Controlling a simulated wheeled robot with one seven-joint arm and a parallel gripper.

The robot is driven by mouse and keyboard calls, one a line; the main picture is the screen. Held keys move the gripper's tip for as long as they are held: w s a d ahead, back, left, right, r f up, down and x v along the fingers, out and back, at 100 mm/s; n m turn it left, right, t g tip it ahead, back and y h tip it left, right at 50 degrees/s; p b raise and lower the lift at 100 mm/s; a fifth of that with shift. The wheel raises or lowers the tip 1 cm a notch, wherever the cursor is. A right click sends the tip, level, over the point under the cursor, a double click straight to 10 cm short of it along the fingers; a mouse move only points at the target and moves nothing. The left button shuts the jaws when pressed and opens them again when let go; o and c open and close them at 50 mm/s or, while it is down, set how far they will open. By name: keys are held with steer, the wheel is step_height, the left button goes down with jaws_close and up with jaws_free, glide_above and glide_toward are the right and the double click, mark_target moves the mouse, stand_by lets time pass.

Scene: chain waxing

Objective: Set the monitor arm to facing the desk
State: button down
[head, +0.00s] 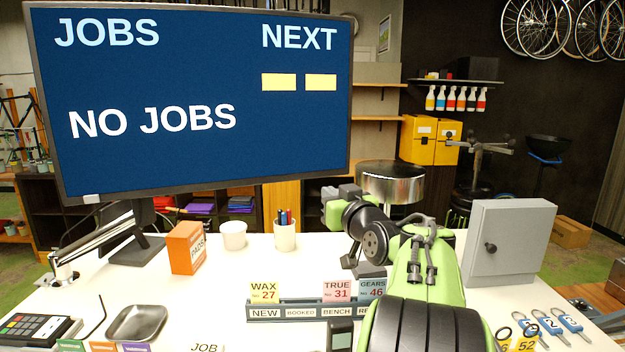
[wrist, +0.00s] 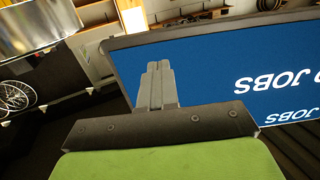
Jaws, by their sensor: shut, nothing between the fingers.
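The monitor (head: 200,100) is a large dark-framed screen on the left in the head view, showing "JOBS", "NEXT" and "NO JOBS". Its screen faces my camera, turned slightly. The silver monitor arm (head: 100,235) is clamped at the desk's left edge and runs up behind the screen; its joint to the screen is hidden. The monitor also shows upside down at the right in the wrist view (wrist: 225,75).
An orange box (head: 187,248), a white cup (head: 233,235) and a pen cup (head: 286,235) stand below the screen. A job-card rack (head: 300,310) is at front centre. A grey cabinet (head: 510,243) and blue-tagged keys (head: 550,322) are at right.

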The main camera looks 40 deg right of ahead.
mark_target(309, 176)
steer(key=p+x, duration=0.1)
steer(key=x, duration=0.2)
steer(key=p+x, duration=0.1)
steer(key=x, duration=0.3)
steer(key=p+x, duration=0.2)
steer(key=x, duration=0.1)
steer(key=shift+w+d+r, duration=0.15)
steer(key=shift+w+d, duration=0.15)
steer(key=shift+d, duration=0.1)
steer(key=shift+w+d, duration=0.35)
steer(key=shift+w, duration=0.1)
steer(key=shift+a, duration=0.1)
